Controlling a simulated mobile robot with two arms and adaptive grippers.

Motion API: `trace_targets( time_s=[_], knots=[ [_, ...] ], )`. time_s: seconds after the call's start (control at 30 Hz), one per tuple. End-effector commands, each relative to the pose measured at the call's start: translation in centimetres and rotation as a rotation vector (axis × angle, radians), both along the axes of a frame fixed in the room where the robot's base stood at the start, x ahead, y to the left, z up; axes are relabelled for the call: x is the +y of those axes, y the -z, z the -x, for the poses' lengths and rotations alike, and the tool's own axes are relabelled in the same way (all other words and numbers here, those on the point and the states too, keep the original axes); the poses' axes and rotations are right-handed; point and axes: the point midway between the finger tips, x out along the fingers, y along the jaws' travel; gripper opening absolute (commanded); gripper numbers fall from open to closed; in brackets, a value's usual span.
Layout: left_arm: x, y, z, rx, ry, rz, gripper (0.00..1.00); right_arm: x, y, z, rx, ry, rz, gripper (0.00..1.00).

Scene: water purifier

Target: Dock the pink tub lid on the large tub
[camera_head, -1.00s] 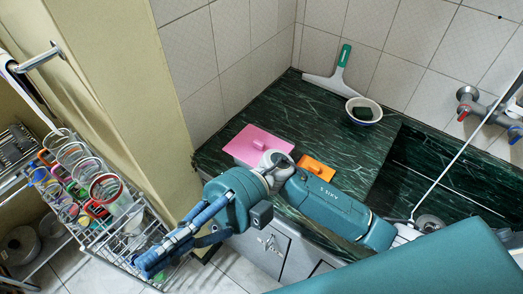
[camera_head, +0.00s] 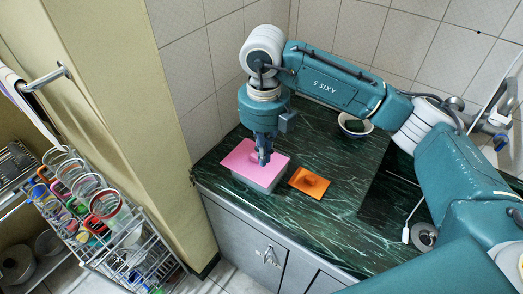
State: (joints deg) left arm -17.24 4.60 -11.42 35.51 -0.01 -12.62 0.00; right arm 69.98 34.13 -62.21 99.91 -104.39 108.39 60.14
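The pink tub lid (camera_head: 240,159) is a flat square at the left part of the dark green counter. It lies over a greyish tub (camera_head: 262,186), whose side shows below the lid's front edge. I cannot tell whether the lid is fully seated. My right gripper (camera_head: 263,161) points straight down at the middle of the lid, with its fingertips at or just above it. The fingers look close together, but they hide the spot between them, so a grip cannot be made out. My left gripper is not in view.
An orange lid (camera_head: 308,181) with a knob sits just right of the tub. A white bowl (camera_head: 355,125) stands farther back, and a sink is at right. A wire rack (camera_head: 125,235) with cups stands at left, past a yellowish pillar. The front counter is clear.

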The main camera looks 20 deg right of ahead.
Motion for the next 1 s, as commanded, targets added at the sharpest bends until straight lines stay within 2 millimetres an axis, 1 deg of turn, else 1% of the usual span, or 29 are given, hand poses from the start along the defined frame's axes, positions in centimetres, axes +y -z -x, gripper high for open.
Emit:
trace_targets(
  time_s=[0.03, 0.3, 0.33, 0.37, 0.4, 0.6, 0.77, 1.0],
  knots=[
    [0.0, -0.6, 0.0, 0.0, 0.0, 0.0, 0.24, 0.0, 1.0, 0.2, 0.007, 0.001, 0.0, 0.0],
    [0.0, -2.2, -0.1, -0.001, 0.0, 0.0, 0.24, 0.0, 6.8, 0.2, 0.007, 0.0, -0.001, 0.0],
    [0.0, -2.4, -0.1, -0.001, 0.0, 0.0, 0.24, 0.1, 7.3, 0.1, 0.005, -0.001, -0.002, 0.0],
    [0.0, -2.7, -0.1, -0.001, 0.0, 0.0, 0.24, 0.1, 6.8, -0.8, 0.0, 0.002, -0.004, 0.0],
    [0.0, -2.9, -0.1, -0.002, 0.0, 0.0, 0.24, 0.1, 6.7, -1.4, 0.0, 0.002, -0.004, 0.0],
    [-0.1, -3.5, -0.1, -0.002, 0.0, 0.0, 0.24, 0.1, 7.0, -3.4, 0.002, 0.0, -0.004, 0.0],
    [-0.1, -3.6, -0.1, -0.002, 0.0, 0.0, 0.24, 0.0, 7.1, -3.9, 0.002, -0.001, -0.003, 0.0],
    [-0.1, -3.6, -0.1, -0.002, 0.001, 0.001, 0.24, 0.1, 7.1, -4.0, 0.001, -0.001, -0.004, 0.0]
  ],
)
